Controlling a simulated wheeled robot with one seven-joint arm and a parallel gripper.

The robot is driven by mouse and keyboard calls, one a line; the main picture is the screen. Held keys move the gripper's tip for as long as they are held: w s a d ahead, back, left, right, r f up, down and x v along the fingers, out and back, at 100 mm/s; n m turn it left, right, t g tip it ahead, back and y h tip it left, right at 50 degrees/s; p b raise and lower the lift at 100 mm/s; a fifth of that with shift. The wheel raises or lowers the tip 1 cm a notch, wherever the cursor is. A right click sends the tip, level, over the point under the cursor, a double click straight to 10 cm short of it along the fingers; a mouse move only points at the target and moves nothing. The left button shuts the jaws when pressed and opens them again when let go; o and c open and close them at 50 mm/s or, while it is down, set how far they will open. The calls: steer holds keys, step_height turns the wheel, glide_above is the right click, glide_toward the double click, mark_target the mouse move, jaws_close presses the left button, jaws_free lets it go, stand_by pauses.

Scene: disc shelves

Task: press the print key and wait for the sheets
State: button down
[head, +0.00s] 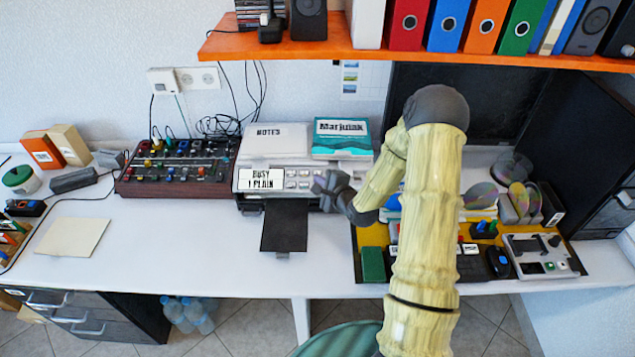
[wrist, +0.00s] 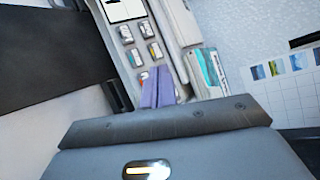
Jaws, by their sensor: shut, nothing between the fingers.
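The printer (head: 246,196) stands on the white desk, a little left of centre in the head view. Its front panel has a label "BUSY / PLAIN" (head: 262,178) and small keys (head: 298,173). A dark flat tray (head: 285,226) sticks out at its front, with no sheet visible on it. My gripper (head: 322,184) is at the right end of the key panel. In the wrist view my shut purple fingers (wrist: 158,88) hang over the panel's lower end, beside the keys (wrist: 134,57), partly hiding a key with red on it. I cannot tell whether they touch a key.
A box "NOTES" (head: 275,140) and a teal "Marjoink" box (head: 341,132) sit on top of the printer. A control board with knobs (head: 175,172) stands to the left. An orange shelf (head: 345,48) hangs above.

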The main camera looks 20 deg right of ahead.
steer(key=shift+s+a+r+p, duration=0.1)
steer(key=shift+s+r+p, duration=0.15)
steer(key=shift+r, duration=0.25)
steer(key=shift+s+a+r+p, duration=0.1)
steer(key=shift+s+r+p, duration=0.15)
steer(key=shift+r, duration=0.2)
steer(key=s+a+r+n+g+h+p, duration=0.1)
steer(key=s+r+n+g, duration=0.4)
steer(key=s+n, duration=0.5)
steer(key=s+a+r+n+g+h+p, duration=0.1)
steer(key=s+r+n+g, duration=0.4)
steer(key=s, duration=1)
step_height(320, 180, up, 4)
steer(key=a+n+h, duration=0.1)
steer(key=n, duration=0.3)
steer(key=shift+s+n+g+h, duration=0.3)
steer(key=shift+s+n+h, duration=0.1)
steer(key=shift+a+f, duration=0.1)
stand_by(0.7)
